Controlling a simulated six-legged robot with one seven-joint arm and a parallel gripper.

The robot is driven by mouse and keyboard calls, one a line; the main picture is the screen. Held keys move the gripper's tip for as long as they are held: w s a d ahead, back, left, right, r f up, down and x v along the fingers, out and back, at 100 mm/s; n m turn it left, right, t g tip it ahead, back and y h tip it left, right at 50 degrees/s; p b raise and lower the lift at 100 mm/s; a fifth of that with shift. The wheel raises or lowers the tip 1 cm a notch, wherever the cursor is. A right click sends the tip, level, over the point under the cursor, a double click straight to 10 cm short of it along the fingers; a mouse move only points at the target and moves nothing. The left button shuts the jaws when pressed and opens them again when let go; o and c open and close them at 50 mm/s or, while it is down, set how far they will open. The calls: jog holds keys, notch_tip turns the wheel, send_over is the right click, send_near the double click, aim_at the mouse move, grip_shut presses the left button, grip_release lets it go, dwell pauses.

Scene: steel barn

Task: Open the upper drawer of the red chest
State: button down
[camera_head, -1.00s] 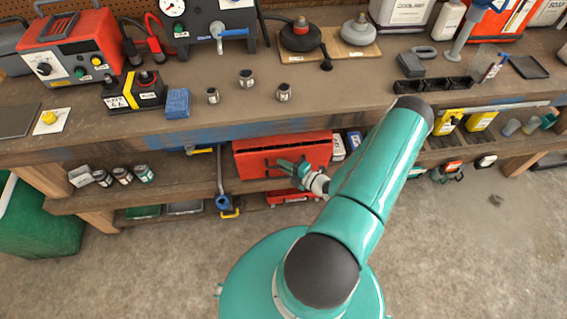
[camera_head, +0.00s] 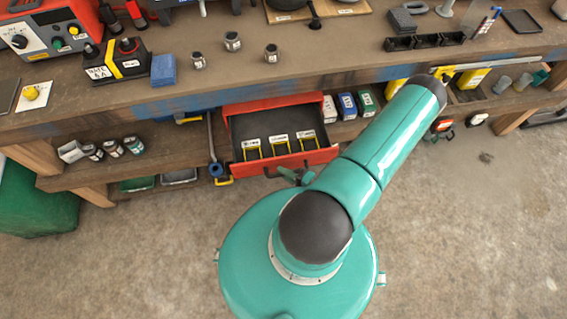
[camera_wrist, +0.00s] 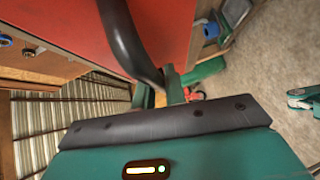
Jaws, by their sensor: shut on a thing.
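The red chest (camera_head: 268,104) sits on the shelf under the workbench. Its upper drawer (camera_head: 284,165) is pulled out toward me, and its dark inside shows several yellow-edged items with white labels (camera_head: 278,142). My gripper (camera_head: 294,176) is at the drawer's front, partly hidden by my arm. In the wrist view my gripper's fingers (camera_wrist: 160,92) are shut on the dark curved handle (camera_wrist: 128,45) against the red drawer front (camera_wrist: 185,35). The lower part of the chest is hidden under the open drawer in the head view.
The workbench top (camera_head: 330,50) above holds small jars, a blue block (camera_head: 163,70) and a black tray (camera_head: 425,42). Small boxes (camera_head: 347,105) stand right of the chest; a blue-ended pipe (camera_head: 215,168) is left of it. The concrete floor in front is clear.

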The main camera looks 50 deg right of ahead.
jog(key=c, duration=1.5)
grip_release()
jog(key=shift+o, duration=0.2)
jog(key=v, duration=1.4)
